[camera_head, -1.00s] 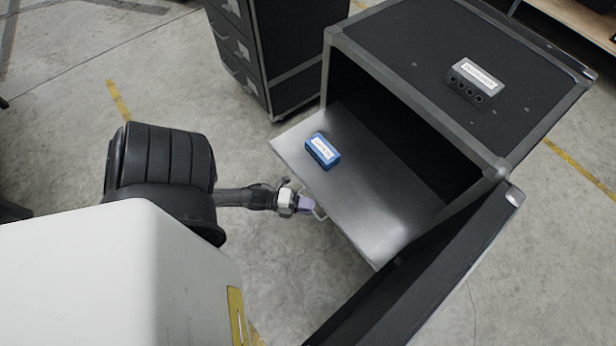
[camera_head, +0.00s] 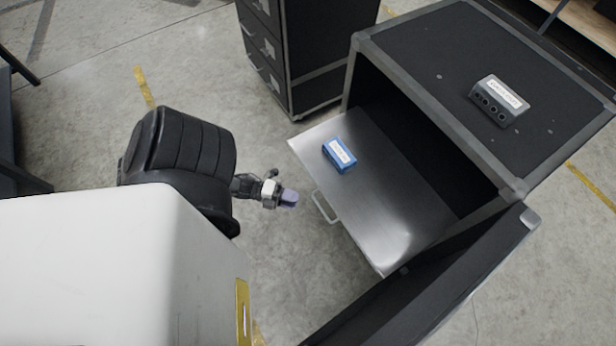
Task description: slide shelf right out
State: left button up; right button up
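A grey metal shelf (camera_head: 390,205) sticks out of the open front of a black case (camera_head: 440,95). A pale loop handle (camera_head: 325,207) sits on the shelf's front edge. A blue box with a white label (camera_head: 339,154) lies on the shelf near its far front corner. My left gripper (camera_head: 291,198) is to the left of the handle, apart from it, with bare floor between them. Its fingers are small here and I cannot tell whether they are open. My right gripper is not in view.
An open black door (camera_head: 440,265) stands along the shelf's near side. A dark grey device (camera_head: 500,101) rests on top of the case. A black drawer cabinet (camera_head: 300,50) stands behind.

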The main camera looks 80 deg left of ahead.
pick_arm(q)
jog(key=shift+v, duration=2.2)
